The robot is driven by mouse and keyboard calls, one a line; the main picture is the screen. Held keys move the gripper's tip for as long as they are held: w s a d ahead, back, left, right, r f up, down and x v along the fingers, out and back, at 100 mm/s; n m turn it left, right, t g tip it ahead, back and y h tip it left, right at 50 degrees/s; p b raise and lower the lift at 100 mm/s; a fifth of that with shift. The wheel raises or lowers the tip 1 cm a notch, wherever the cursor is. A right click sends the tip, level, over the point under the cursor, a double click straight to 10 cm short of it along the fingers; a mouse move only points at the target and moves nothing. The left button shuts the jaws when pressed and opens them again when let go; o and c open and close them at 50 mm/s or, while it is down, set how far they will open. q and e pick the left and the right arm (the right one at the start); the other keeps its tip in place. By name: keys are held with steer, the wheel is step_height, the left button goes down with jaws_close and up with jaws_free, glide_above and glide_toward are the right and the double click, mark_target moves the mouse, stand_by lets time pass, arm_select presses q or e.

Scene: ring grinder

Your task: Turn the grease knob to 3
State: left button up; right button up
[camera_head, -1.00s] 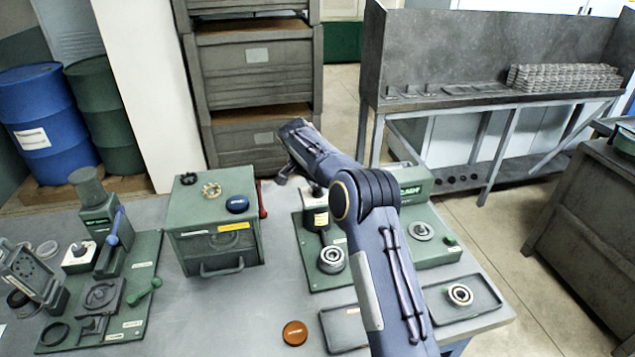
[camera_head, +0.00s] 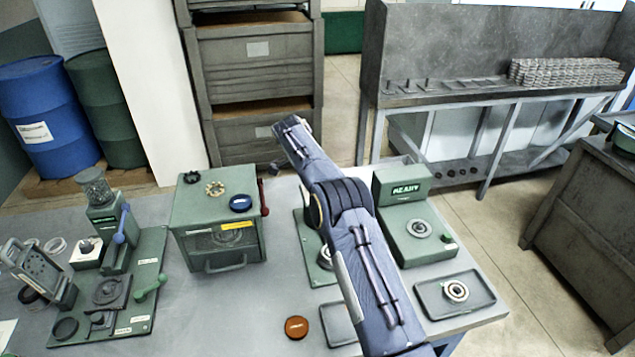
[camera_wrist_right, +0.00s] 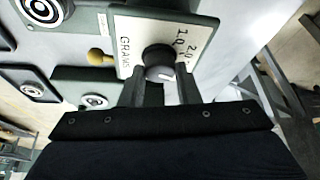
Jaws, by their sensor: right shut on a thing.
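In the right wrist view the black round grease knob (camera_wrist_right: 158,58) stands on a pale dial plate (camera_wrist_right: 128,24) lettered "GRAMS". The marks "1.0" and "2.0" are readable on the plate's right side. No 3 is readable. A small white mark on the knob faces the bottom of the picture. My right gripper (camera_wrist_right: 160,80) is shut on the knob, with one dark finger on either side. In the head view my right arm covers the dial plate, the knob and the gripper. My left gripper is in neither view.
A green machine (camera_head: 428,238) reading "READY" stands right of my arm, with a tray (camera_head: 427,292) holding a ring in front. A green box (camera_head: 188,238) with a drawer is to the left. An orange disc (camera_head: 296,327) lies near the front.

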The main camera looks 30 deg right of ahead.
steer(key=o, duration=1)
steer(key=shift+c, duration=0.2)
steer(key=shift+r, duration=0.1)
steer(key=shift+a+r, duration=0.2)
steer(key=shift+r, duration=0.15)
steer(key=v, duration=0.6)
steer(key=shift+r, duration=0.4)
steer(key=shift+a, duration=0.1)
